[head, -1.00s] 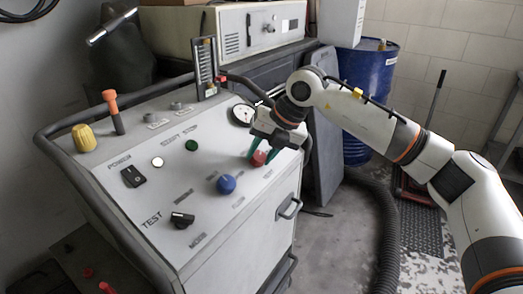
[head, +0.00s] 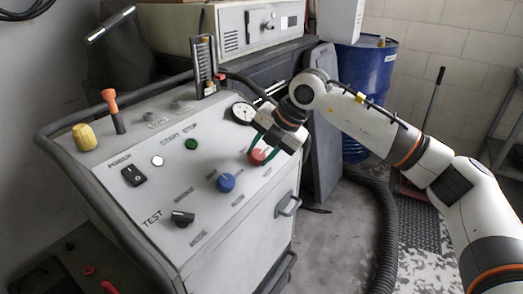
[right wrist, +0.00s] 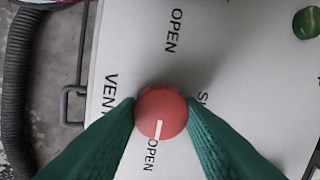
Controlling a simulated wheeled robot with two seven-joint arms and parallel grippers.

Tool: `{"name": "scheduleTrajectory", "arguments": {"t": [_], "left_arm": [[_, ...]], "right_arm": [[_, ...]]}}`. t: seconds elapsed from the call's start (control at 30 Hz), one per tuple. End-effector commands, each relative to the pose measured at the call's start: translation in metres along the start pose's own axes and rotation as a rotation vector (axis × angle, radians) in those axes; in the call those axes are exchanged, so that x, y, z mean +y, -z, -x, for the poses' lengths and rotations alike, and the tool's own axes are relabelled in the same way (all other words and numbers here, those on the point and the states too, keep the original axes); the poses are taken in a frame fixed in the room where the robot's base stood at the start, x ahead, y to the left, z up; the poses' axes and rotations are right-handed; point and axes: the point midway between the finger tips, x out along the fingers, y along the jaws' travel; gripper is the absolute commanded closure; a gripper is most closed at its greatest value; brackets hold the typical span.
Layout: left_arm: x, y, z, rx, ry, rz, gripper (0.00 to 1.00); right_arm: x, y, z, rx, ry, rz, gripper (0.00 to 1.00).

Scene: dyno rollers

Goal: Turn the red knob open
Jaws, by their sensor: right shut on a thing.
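The red knob (head: 257,156) is at the right end of the sloped panel face. My right gripper (head: 260,152) is shut on it from above. In the right wrist view, the red knob (right wrist: 160,108) sits between the green fingertips of the right gripper (right wrist: 161,116), one on each side. A white mark on the knob points down toward the lower OPEN label (right wrist: 151,156). Another OPEN label (right wrist: 174,31) is above the knob, VENT is at its left, and a partly covered label is at its right. My left gripper is out of view.
A blue knob (head: 226,182), a green button (head: 191,144) and a black TEST knob (head: 182,218) share the panel. A gauge (head: 242,112) stands close behind my right gripper. A drawer handle (head: 288,205) juts from the cabinet's right side.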

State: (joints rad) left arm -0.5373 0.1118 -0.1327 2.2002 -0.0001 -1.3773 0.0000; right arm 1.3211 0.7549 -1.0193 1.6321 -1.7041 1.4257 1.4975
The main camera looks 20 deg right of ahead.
Motion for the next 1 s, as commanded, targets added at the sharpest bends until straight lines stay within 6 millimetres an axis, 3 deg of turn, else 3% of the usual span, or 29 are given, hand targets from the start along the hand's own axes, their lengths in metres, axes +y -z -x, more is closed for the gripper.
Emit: {"name": "scheduleTrajectory", "arguments": {"t": [0.23, 0.27, 0.4, 0.77, 0.87, 1.0], "left_arm": [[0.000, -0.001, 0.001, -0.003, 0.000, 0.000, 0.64], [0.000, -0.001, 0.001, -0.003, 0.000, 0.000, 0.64], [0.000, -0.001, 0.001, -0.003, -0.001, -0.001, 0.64], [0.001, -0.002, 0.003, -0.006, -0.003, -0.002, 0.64], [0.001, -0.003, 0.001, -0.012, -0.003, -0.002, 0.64], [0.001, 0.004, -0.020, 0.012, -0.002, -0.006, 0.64]], "right_arm": [[-0.001, 0.001, 0.001, 0.003, 0.003, -0.003, 0.89], [-0.001, 0.001, 0.001, 0.003, 0.003, -0.003, 0.63], [-0.001, 0.001, 0.001, 0.002, 0.002, -0.002, 0.45], [-0.001, 0.001, 0.008, 0.002, 0.002, -0.001, 0.45], [-0.001, 0.001, 0.023, 0.002, 0.003, 0.000, 0.45], [-0.001, 0.001, 0.053, 0.003, 0.004, -0.001, 0.45]]}}
